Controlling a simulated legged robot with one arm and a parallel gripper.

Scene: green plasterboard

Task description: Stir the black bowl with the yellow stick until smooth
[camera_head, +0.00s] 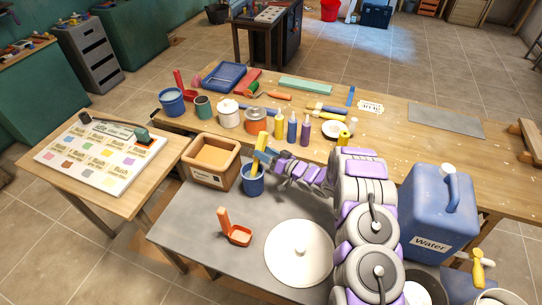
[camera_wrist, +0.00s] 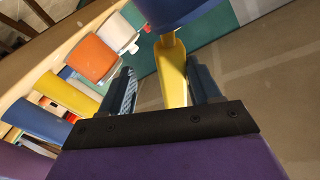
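The yellow stick (camera_head: 262,141) stands in a blue cup (camera_head: 252,183) on the grey table. In the wrist view the stick (camera_wrist: 173,78) runs between my two fingers, with the blue cup (camera_wrist: 180,10) at the top edge. My gripper (camera_head: 265,157) is open around the stick. A gap shows on the stick's left, and the right finger is close beside it; whether it touches, I cannot tell. My gripper also shows in the wrist view (camera_wrist: 163,88). A black bowl (camera_head: 436,284) with pale contents stands at the lower right, partly hidden by my arm.
A blue water canister (camera_head: 432,215) stands behind the bowl. A white round lid (camera_head: 299,252) and an orange scoop (camera_head: 236,229) lie on the grey table. A wooden box (camera_head: 212,162) stands left of the cup. Paint bottles and pots crowd the wooden table behind.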

